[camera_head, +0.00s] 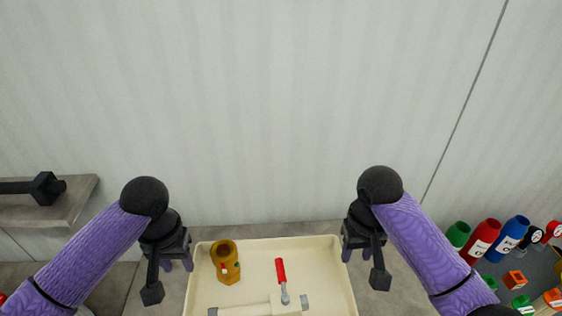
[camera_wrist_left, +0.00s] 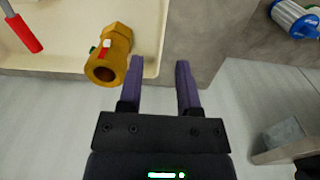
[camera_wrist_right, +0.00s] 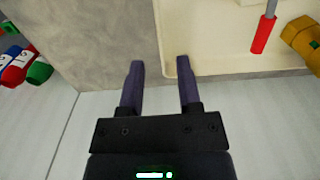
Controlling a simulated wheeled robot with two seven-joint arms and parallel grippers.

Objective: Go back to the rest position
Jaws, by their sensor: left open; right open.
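My left gripper (camera_head: 177,266) is open and empty, pointing down just left of the cream tray (camera_head: 327,267). In the left wrist view its two purple fingers (camera_wrist_left: 153,80) are apart with nothing between them. My right gripper (camera_head: 357,254) is open and empty near the tray's right rim. In the right wrist view its fingers (camera_wrist_right: 160,80) are also apart with nothing between them. Both arms are raised in a roughly mirrored pose in the head view.
In the tray are a brass valve fitting (camera_head: 228,264), a red-handled tool (camera_head: 281,272) and a pale part (camera_head: 258,309). Coloured bottles (camera_head: 482,240) and small blocks stand at the right. A grey shelf (camera_head: 75,204) holds a black part at the left. A wall is behind.

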